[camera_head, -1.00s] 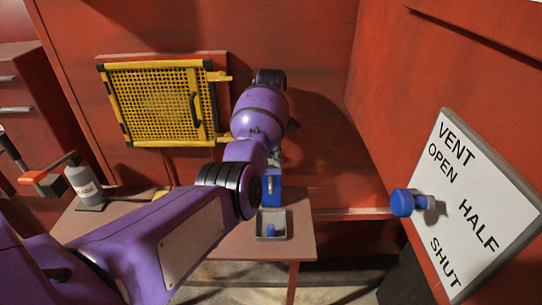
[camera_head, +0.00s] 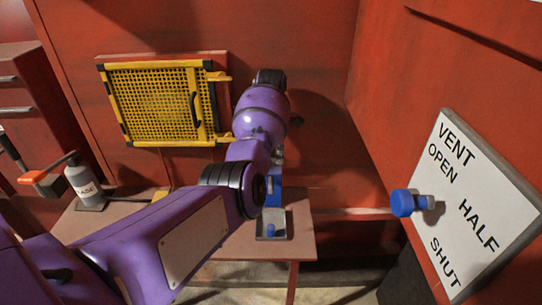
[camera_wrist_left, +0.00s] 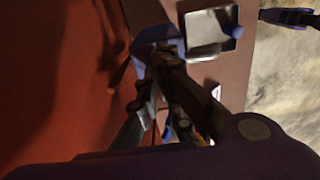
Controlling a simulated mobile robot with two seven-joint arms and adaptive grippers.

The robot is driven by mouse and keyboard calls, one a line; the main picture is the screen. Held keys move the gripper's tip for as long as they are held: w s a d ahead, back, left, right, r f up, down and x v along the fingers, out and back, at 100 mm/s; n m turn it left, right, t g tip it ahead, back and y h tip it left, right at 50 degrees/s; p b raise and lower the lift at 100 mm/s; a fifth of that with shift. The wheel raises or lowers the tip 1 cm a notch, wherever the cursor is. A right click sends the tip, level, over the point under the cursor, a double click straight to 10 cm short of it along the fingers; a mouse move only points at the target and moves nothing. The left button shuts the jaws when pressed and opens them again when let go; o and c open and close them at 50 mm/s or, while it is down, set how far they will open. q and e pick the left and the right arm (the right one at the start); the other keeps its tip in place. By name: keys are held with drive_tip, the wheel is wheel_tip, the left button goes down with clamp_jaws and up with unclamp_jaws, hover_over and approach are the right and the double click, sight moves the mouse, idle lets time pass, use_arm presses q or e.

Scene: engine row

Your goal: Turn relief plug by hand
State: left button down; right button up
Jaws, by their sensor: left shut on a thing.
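A blue fixture (camera_head: 273,190) stands on the brown table behind a small grey tray. My left arm reaches over the table and its gripper (camera_wrist_left: 158,62) is at the top of this fixture. In the wrist view the fingers are close together against the blue fixture (camera_wrist_left: 168,34), shut on what appears to be the relief plug. The plug is hidden by the fingers and the shadow, so its angle cannot be told. In the head view my wrist covers most of the gripper. My right gripper does not show in the head view.
The grey tray (camera_head: 287,226) holds a small blue part (camera_head: 270,230). At right, a white VENT sign (camera_head: 470,180) carries a blue knob (camera_head: 403,203). A yellow mesh panel (camera_head: 155,100) is on the red back wall. A grey bottle (camera_head: 84,184) stands at the table's left.

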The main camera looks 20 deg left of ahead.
use_arm(q)
drive_tip(key=shift+s+f, duration=0.3)
drive_tip(key=shift+f, duration=0.45)
drive_tip(key=c, duration=1.9)
unclamp_jaws()
drive_tip(key=shift+c, duration=0.2)
drive_tip(key=shift+w+r, duration=0.1)
drive_tip(key=shift+w, duration=0.05)
wheel_tip(320, 180, up, 12)
drive_tip(key=shift+w+r, duration=0.15)
drive_tip(key=shift+r, duration=0.1)
